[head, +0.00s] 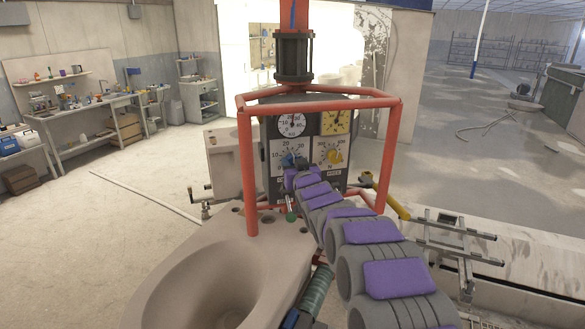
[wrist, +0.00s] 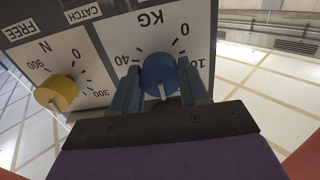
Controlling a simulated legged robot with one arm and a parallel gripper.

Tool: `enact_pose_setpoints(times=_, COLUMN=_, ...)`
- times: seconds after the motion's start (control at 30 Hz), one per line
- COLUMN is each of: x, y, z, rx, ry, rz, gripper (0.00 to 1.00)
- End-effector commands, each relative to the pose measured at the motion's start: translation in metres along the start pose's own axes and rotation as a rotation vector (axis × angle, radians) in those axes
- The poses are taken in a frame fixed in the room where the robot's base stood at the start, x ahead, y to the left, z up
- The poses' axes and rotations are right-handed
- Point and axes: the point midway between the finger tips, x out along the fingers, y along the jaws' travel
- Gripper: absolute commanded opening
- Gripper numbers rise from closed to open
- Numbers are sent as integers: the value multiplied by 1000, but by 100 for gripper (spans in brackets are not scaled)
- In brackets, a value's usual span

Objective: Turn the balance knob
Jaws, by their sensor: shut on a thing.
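A grey control panel (head: 310,134) stands inside a red tube frame and carries two dials above two knobs. In the wrist view the panel appears upside down. My gripper (wrist: 160,80) is shut on the blue knob (wrist: 159,70) of the scale marked KG, one finger on each side of it. The knob's white pointer line runs toward the bottom of the wrist picture. In the head view my gripper (head: 291,164) is at the lower left of the panel and hides part of this knob. A yellow knob (wrist: 57,93) on the N scale is beside it, untouched. No label reading "balance" is legible.
Red tubes (head: 389,155) of the frame stand close on both sides of my arm. A pale basin-like body (head: 165,285) is at the front left. A yellow-handled lever (head: 390,197) juts out at the right. Open floor lies left.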

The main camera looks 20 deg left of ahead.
Motion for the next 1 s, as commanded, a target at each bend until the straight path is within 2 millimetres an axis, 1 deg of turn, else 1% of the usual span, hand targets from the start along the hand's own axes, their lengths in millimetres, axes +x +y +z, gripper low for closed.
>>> enact_pose_setpoints(times=0.03, x=0, y=1, z=4, rx=-35, ry=-4, rz=1, gripper=14)
enact_pose_setpoints(times=0.2, x=0, y=1, z=5, rx=-142, ry=-6, rz=1, gripper=14)
enact_pose_setpoints(times=0.43, x=0, y=0, z=5, rx=-241, ry=-6, rz=0, gripper=14)
enact_pose_setpoints(times=0.63, x=1, y=-2, z=4, rx=-276, ry=-6, rz=-2, gripper=14)
enact_pose_setpoints(times=1.0, x=1, y=-2, z=4, rx=-281, ry=-7, rz=-2, gripper=14)
